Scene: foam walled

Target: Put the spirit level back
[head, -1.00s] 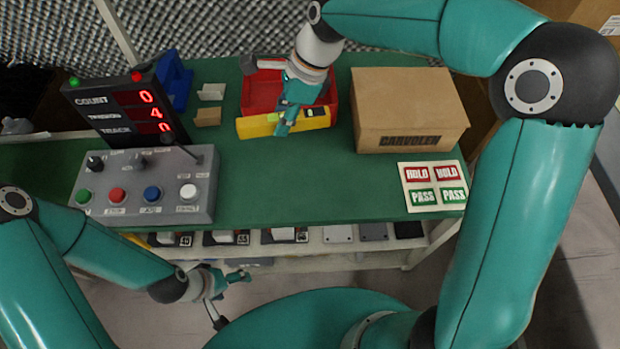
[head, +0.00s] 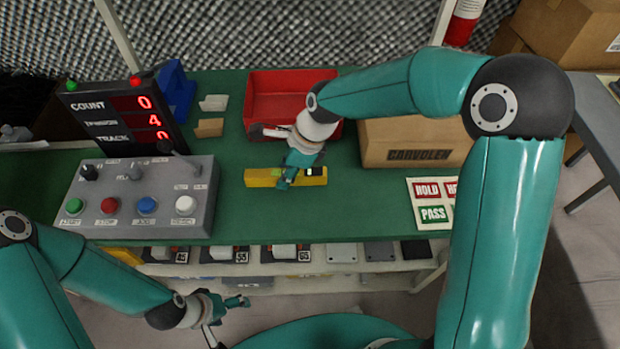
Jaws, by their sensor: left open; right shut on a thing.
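The spirit level (head: 262,178) is a yellow bar with a dark patch near its right end. It lies level across the picture, over the green bench top in front of the red bin. My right gripper (head: 285,184) reaches down from above and is shut on the level near its middle, hiding part of it. I cannot tell whether the level touches the bench or hangs just above it. My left gripper (head: 243,301) is open and empty, low in front of the bench's front edge.
A red bin (head: 262,97) stands behind the level, and a cardboard box (head: 412,152) to the right. A grey control box (head: 140,222) and a counter display (head: 125,118) stand left. A label sheet (head: 432,215) lies front right. A shelf (head: 330,283) with labelled items runs below.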

